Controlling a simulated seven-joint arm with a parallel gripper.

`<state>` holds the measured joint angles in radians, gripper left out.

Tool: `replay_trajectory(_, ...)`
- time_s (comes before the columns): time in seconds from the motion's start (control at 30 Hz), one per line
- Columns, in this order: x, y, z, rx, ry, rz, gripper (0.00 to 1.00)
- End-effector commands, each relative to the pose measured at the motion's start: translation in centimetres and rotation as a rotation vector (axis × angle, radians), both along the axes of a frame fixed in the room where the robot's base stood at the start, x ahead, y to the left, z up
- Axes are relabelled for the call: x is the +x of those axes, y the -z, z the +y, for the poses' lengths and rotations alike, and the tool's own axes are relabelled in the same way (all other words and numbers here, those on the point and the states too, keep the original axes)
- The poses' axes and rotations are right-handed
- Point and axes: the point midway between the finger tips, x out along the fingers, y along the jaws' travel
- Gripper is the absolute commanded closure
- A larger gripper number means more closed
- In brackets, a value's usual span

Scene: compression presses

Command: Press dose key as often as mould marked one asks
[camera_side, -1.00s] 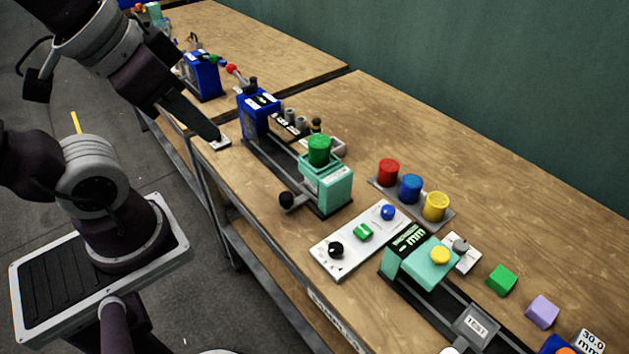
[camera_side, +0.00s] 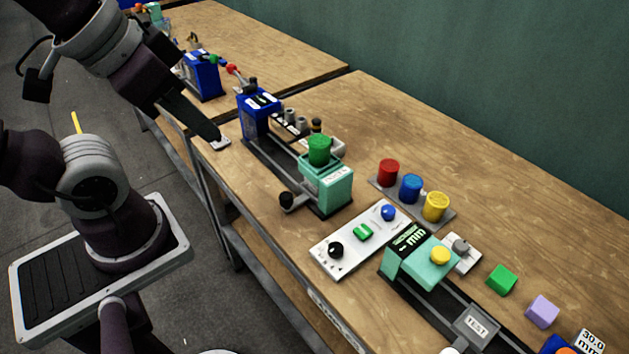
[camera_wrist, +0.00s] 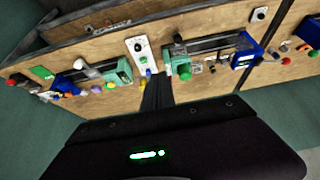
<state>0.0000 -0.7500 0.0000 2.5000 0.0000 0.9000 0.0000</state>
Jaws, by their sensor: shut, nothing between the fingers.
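My gripper (camera_side: 213,136) is shut and empty, pointing down near the left edge of the bench. In the side view its tips overlap a small pale plate (camera_side: 222,143); I cannot tell whether they touch it. In the wrist view the dark fingers (camera_wrist: 156,82) show below a white panel. That white panel (camera_side: 340,256) carries a black knob (camera_side: 336,250), a green key (camera_side: 362,232) and a blue button (camera_side: 388,212). Which one is the dose key is not readable. No mould marked one can be made out.
A press with a blue head (camera_side: 259,108) and mint block (camera_side: 334,190) stands left of the panel. A second mint press (camera_side: 428,262) is right. Red (camera_side: 388,172), blue (camera_side: 411,188) and yellow (camera_side: 436,206) cylinders stand behind.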

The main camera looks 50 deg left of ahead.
Motion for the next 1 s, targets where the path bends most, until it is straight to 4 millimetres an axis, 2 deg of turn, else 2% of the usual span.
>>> replay_trajectory(0.17, 0.1, 0.0, 0.1, 0.004, 0.001, -0.001, 1.0)
replay_trajectory(0.27, 1.6, 0.0, 0.8, 0.053, 0.02, -0.008, 1.0)
replay_trajectory(0.37, 5.1, 0.1, 2.4, 0.167, 0.084, -0.03, 1.0)
replay_trajectory(0.5, 11.8, 1.0, 4.3, 0.363, 0.263, -0.072, 1.0)
replay_trajectory(0.57, 14.7, 1.8, 4.6, 0.434, 0.363, -0.092, 1.0)
replay_trajectory(0.7, 20.8, 5.0, 3.8, 0.55, 0.641, -0.148, 1.0)
replay_trajectory(0.8, 24.1, 8.3, 1.9, 0.577, 0.859, -0.199, 1.0)
replay_trajectory(0.9, 25.9, 12.1, -0.6, 0.558, 1.077, -0.265, 1.0)
replay_trajectory(1.0, 26.4, 15.7, -3.4, 0.499, 1.267, -0.342, 1.0)
